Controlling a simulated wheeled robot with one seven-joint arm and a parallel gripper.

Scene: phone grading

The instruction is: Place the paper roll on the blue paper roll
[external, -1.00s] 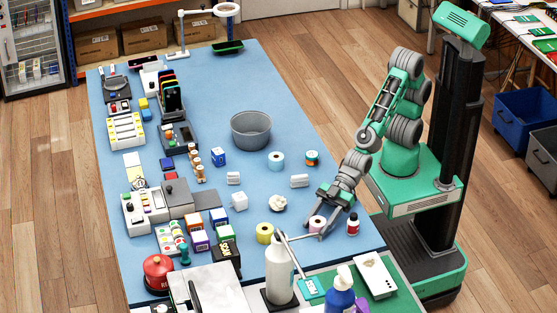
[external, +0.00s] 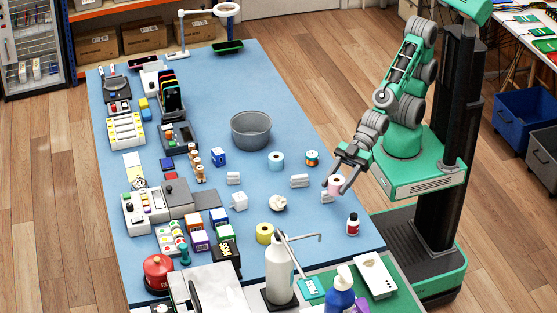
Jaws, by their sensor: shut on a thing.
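My gripper (external: 337,186) is shut on a small pinkish-white paper roll (external: 337,181) and holds it upright above the right side of the blue table. The light blue paper roll (external: 276,160) stands upright on the table, to the left of my gripper and farther back. The two rolls are well apart.
A white block (external: 299,181) lies between my gripper and the blue roll. An orange-and-green roll (external: 312,158) stands right of the blue roll. A grey bin (external: 251,130) is behind. A yellow roll (external: 265,233) and a red-white bottle (external: 352,224) stand nearer the front.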

